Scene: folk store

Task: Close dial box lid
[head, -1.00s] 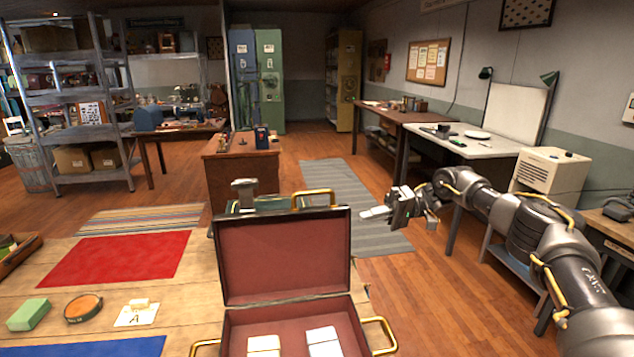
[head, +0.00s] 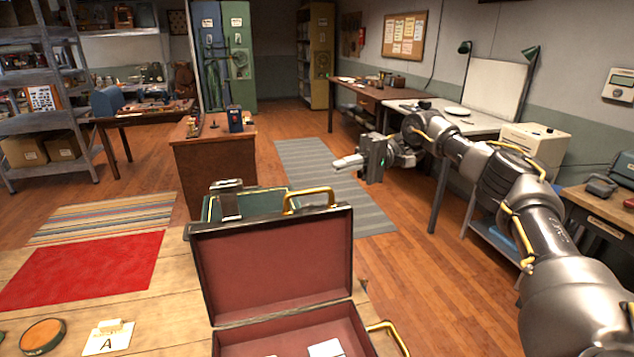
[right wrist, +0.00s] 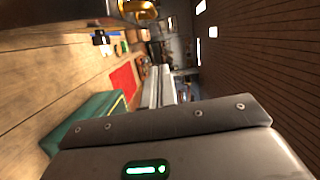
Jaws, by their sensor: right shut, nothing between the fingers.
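An open dark case with red lining (head: 272,250), the only box with a visibly raised lid, stands on the wooden table. Its lid is upright, with a brass handle on its top edge. White blocks (head: 326,348) show in its base, which the frame cuts off. My right gripper (head: 340,163) is shut and empty, in the air beyond and to the right of the lid, apart from it. Its closed fingers also show in the right wrist view (right wrist: 161,88). My left gripper is not in view.
A green case with gold trim (head: 265,200) is partly hidden behind the raised lid; it seems to show in the wrist view (right wrist: 92,118). A red mat (head: 85,268), an orange disc (head: 43,335) and a card (head: 107,342) lie on the table's left. Floor right of the table is clear.

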